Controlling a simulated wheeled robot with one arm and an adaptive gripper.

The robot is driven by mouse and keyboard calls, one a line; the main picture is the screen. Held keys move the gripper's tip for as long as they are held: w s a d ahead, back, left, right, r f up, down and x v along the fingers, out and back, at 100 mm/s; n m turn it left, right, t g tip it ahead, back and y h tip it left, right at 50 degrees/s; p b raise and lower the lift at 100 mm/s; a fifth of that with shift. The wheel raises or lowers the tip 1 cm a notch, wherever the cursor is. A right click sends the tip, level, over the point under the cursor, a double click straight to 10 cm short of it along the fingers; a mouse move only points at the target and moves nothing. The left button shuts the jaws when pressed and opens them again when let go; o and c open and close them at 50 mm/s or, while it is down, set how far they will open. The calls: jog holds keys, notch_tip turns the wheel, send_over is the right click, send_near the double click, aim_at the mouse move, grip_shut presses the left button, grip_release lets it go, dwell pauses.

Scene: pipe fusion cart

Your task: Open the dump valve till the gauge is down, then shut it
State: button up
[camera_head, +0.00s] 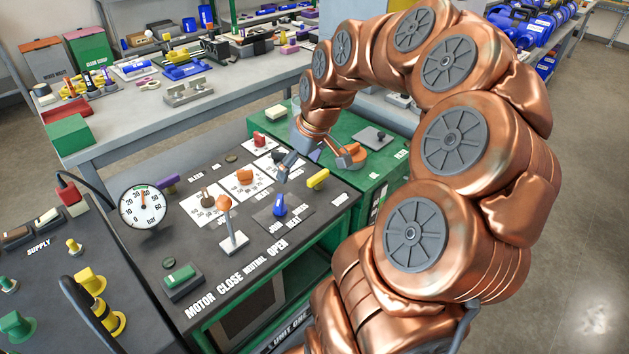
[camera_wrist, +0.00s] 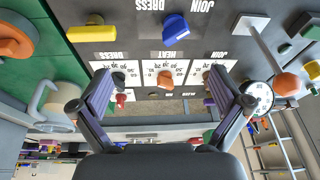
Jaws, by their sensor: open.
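The gauge (camera_head: 144,207) is a white round dial marked in bar, standing on the dark panel. Its needle points roughly upward, near the middle of the scale; the exact reading is unclear. It also shows at the right of the wrist view (camera_wrist: 258,98). A yellow bar handle (camera_head: 318,179) and a purple handle (camera_head: 167,183) are on the panel; I cannot read which one is the dump valve. The yellow handle is at upper left in the wrist view (camera_wrist: 91,33). My gripper (camera_wrist: 160,80) is open and empty above the panel's dials, touching nothing visible.
An orange-topped lever (camera_head: 225,205) rises from the panel, with a blue selector (camera_head: 280,207) beside it. An orange knob (camera_head: 244,176) sits among the white scales. A green rocker (camera_head: 180,276) is at front. A grey workbench (camera_head: 205,115) stands behind.

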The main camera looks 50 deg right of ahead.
jog(key=t, duration=0.1)
send_near(318, 174)
jog(key=f, duration=0.2)
jog(key=shift+m+h, duration=0.3)
jog(key=shift+m, duration=0.1)
jog(key=x, duration=0.6)
jog(key=shift+w+a+f, duration=0.2)
jog(key=shift+w+a, duration=0.05)
jog(key=shift+w, duration=0.1)
jog(key=shift+w+d+f, duration=0.25)
jog(key=shift+w+f, duration=0.1)
jog(key=shift+f, duration=0.05)
jog(key=shift+s+a+r, duration=0.15)
jog(key=shift+a+r, duration=0.05)
jog(key=shift+s+a+r, duration=0.2)
jog(key=shift+a+r, duration=0.05)
jog(key=shift+a, duration=0.1)
jog(key=c, duration=0.3)
jog(key=shift+f, duration=0.2)
jog(key=c, duration=0.8)
